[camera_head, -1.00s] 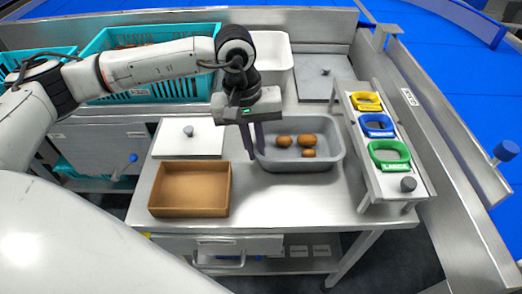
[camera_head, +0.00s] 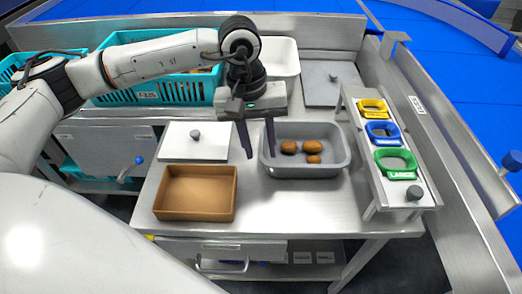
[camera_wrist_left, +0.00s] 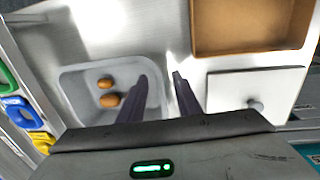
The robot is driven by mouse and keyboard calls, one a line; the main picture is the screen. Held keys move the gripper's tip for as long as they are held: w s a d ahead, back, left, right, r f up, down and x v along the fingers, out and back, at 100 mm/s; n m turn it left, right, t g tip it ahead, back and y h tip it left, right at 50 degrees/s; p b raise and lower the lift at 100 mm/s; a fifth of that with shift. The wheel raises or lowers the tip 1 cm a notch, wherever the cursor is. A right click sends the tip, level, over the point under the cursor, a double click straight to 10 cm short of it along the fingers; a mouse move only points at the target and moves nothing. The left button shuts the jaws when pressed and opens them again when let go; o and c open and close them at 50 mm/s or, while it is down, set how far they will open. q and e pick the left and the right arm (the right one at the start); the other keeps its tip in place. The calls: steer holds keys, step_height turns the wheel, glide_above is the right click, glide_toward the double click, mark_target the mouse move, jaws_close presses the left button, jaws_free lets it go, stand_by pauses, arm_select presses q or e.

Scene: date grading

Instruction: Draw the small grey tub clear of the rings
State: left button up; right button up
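The small grey tub (camera_head: 305,172) stands on the metal table with three brown dates (camera_head: 312,146) in it. Its right side is close beside the rack of rings; I cannot tell whether they touch. The rack carries a yellow ring (camera_head: 372,101), a blue ring (camera_head: 382,141) and a green ring (camera_head: 396,174) marked LARGE. My left gripper (camera_head: 258,150) points down, open, at the tub's left wall. One finger is over the tub and the other outside it. The left wrist view also shows the tub (camera_wrist_left: 66,95) beside the fingers (camera_wrist_left: 160,77). My right gripper is not in view.
A brown open box (camera_head: 195,217) stands at the table's front left. Behind it lies a pale lidded plate with a knob (camera_head: 196,134). A white bin (camera_head: 284,60) and teal crates (camera_head: 145,95) stand at the back. The table in front of the tub is bare.

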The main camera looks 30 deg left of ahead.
arm_select(q)
step_height(320, 180, up, 8)
steer(key=shift+s+a, duration=0.3)
steer(key=shift+a, duration=0.15)
